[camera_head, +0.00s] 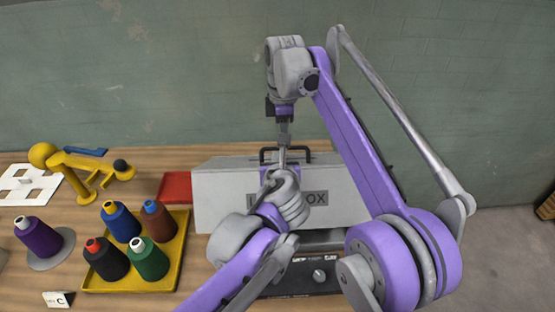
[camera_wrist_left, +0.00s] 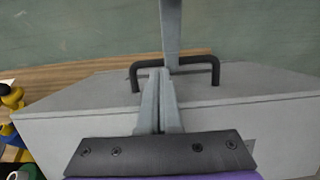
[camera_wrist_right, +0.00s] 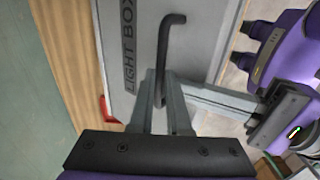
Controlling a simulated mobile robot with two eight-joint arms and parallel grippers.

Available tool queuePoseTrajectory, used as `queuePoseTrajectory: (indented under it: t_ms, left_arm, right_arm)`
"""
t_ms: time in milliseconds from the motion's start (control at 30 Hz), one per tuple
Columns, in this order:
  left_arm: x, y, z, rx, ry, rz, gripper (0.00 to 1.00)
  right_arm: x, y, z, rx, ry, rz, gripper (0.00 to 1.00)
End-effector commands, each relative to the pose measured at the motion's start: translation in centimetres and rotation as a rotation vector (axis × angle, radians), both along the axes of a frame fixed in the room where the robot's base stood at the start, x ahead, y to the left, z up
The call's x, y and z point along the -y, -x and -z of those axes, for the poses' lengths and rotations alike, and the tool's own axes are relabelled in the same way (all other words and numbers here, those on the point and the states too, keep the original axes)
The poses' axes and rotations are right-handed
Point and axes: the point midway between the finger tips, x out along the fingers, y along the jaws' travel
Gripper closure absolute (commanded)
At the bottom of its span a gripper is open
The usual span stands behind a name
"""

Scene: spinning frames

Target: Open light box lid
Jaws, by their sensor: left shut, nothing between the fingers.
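The light box (camera_head: 230,192) is a grey case on the table, with its lid (camera_wrist_left: 75,98) down. A black bar handle (camera_head: 298,149) stands on the lid and also shows in the left wrist view (camera_wrist_left: 200,59). My left gripper (camera_head: 281,165) is shut and empty, just in front of the handle; its fingertips overlap the handle in the left wrist view (camera_wrist_left: 160,72). My right gripper (camera_head: 284,138) points down at the handle from above. In the right wrist view its fingers (camera_wrist_right: 161,75) lie on either side of the handle's near end; whether they grip it is unclear.
A yellow tray (camera_head: 130,280) with several thread spools stands left of the box. A red tray (camera_head: 175,187) lies close to the box's left side. A black control panel (camera_head: 300,280) lies in front. The green wall (camera_head: 150,70) rises behind the table.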

Motion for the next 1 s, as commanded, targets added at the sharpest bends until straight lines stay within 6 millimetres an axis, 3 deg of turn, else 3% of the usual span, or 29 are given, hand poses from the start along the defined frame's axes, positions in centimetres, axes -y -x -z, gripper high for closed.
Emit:
queuePoseTrajectory:
  t_ms: [567,1000]
  left_arm:
    - [-0.1,-0.6,-0.4,0.011,-0.005,0.0,1.0]
    - [-0.1,-0.4,-0.2,0.005,-0.003,-0.002,1.0]
  right_arm:
    - [-0.2,0.5,-0.1,-0.017,-0.002,-0.006,0.55]
    - [-0.2,0.5,-6.2,-0.004,-0.002,-0.004,0.55]
